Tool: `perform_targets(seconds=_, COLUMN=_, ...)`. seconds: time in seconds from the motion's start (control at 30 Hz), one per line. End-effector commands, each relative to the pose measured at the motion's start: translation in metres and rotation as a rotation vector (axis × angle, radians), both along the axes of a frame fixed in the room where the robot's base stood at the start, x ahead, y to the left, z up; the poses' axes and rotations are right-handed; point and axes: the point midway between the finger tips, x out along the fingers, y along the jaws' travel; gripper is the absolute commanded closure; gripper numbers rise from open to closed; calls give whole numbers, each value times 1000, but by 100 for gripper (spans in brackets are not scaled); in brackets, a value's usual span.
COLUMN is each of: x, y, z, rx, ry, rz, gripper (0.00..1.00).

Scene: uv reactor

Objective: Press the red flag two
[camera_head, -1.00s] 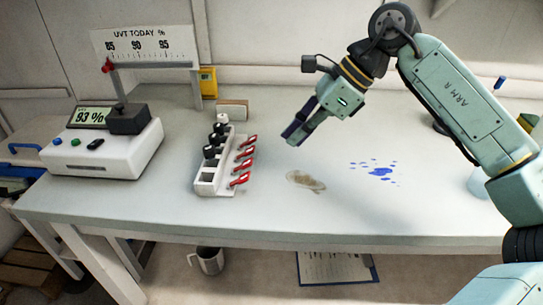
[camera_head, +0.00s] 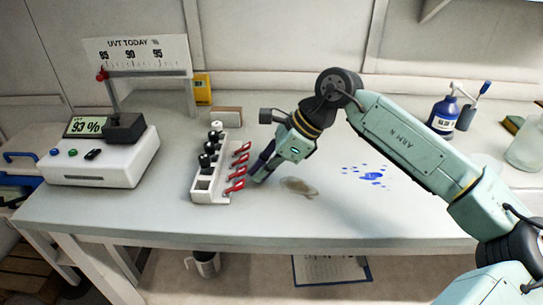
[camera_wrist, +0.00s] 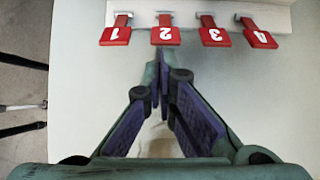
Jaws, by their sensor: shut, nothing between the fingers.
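The rack (camera_head: 212,195) on the bench has a row of red numbered flags along its right side. In the wrist view, red flag two (camera_wrist: 165,35) is second from the left, between flag one (camera_wrist: 115,35) and flag three (camera_wrist: 214,36). It is second from the front in the head view (camera_head: 236,171). My gripper (camera_wrist: 160,58) is shut and empty. Its fingertips are just short of flag two and nearly in line with it. In the head view my gripper (camera_head: 257,178) is low over the bench, right of the flags; contact cannot be told.
Flag four (camera_wrist: 258,33) is at the far right of the row. Black-capped vials and a white-capped one stand in the rack. A white meter (camera_head: 100,160) reading 93 % is at the left. A brown stain (camera_head: 299,187) and blue spots (camera_head: 371,176) mark the bench.

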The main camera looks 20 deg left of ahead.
Motion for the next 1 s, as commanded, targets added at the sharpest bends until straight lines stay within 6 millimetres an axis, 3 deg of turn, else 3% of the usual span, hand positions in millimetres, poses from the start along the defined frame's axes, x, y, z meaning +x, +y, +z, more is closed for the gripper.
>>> perform_targets(seconds=1.0, x=-2, y=5, z=2, rx=0, ry=0, rz=0, gripper=100)
